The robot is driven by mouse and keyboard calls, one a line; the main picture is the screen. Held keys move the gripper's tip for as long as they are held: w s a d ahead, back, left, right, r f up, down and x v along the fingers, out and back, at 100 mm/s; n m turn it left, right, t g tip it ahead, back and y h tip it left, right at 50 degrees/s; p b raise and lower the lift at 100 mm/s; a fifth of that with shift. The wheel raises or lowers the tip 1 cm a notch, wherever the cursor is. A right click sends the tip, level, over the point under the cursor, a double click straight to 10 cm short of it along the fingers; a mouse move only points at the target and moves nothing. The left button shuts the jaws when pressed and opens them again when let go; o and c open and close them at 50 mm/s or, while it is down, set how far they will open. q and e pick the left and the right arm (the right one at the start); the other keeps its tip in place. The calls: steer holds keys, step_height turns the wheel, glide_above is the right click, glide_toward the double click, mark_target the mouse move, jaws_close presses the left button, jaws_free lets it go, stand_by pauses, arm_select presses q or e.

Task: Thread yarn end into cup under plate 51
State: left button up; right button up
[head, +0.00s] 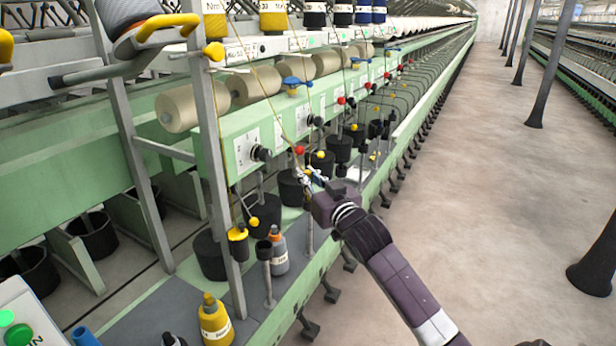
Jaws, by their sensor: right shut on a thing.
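My right gripper (305,177) is at the front of the green spinning frame, beside a black cup (290,190). It is shut on what looks like the yarn end, too thin to make out between the fingers. A thin yellow yarn (285,128) runs down from above towards the gripper, past a red ball (299,150). More black cups stand below the green rail, one at the left (265,212) and one behind the gripper (322,162). White number plates (252,137) sit on the rail; their numbers are too small to read. My left gripper is not in view.
A grey upright post (214,165) stands left of the gripper. A yellow bottle (215,322) and a grey bottle (278,252) stand on the lower ledge. Tan yarn rolls (178,108) lie above the rail. The concrete aisle (480,180) at right is clear between dark columns.

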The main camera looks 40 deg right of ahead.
step_height(320, 180, down, 3)
steer(key=shift+r+b, duration=0.1)
steer(key=shift+b, duration=0.85)
steer(key=w+a+b, duration=0.3)
steer(key=w, duration=0.4)
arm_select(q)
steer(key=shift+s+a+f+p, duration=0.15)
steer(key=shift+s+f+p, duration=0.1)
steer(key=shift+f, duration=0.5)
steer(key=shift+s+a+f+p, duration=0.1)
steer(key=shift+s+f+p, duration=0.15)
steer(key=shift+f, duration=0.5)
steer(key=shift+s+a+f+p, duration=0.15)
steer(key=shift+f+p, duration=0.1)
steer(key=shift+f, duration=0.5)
arm_select(e)
steer(key=s+a+f, duration=0.1)
steer(key=s+a, duration=0.1)
steer(key=a, duration=0.3)
steer(key=shift+s+a, duration=0.25)
